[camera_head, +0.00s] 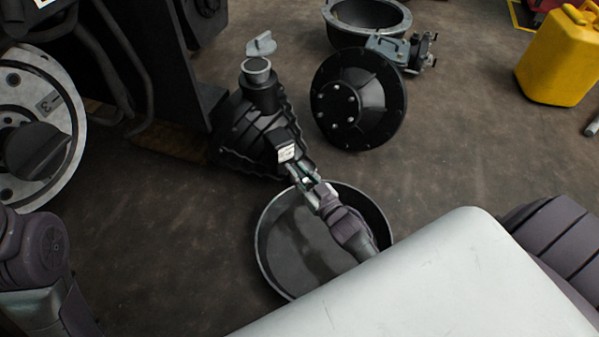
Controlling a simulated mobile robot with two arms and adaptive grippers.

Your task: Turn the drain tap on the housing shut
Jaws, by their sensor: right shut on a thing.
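The housing (246,128) is a black, ribbed casting on the floor beside the forklift, with a round grey-topped neck at its upper end. My right gripper (291,168) reaches in from the lower right over a round pan and is shut at the housing's lower right side, on what appears to be the drain tap. The fingers and the small size hide most of the tap, so its handle's angle cannot be told. A black block with a white label shows just beyond the fingertips. My left arm shows at the lower left, but its gripper is out of view.
The dark round pan (268,243) lies under my right wrist. A black bolted disc (387,98) is right of the housing, with a grey bowl-shaped part (336,36) behind. A yellow canister (556,62) stands far right. A forklift wheel (66,113) is at left. Floor between is clear.

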